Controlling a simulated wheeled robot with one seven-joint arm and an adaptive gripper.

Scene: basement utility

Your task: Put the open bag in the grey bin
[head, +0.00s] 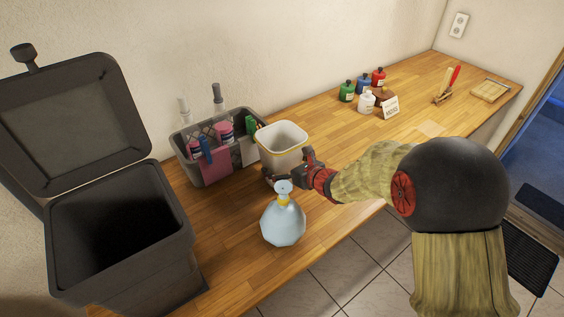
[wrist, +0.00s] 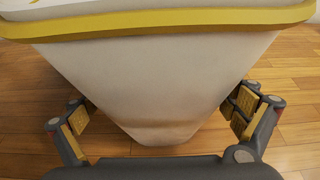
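The open bag (head: 283,139) is white with a yellow rim and stands upright on the wooden counter, mouth up. It fills much of the wrist view (wrist: 160,80), narrowing toward its base. My gripper (head: 284,174) is low at its near side. In the wrist view, the fingers (wrist: 163,115) are spread on both sides of the bag's lower part; whether the pads touch it I cannot tell. The dark grey bin (head: 185,245) stands at the left with its lid (head: 80,125) raised and its inside dark.
A tied pale blue bag (head: 283,222) stands just in front of my gripper. A grey caddy (head: 207,178) with bottles and cloths stands left of the open bag.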

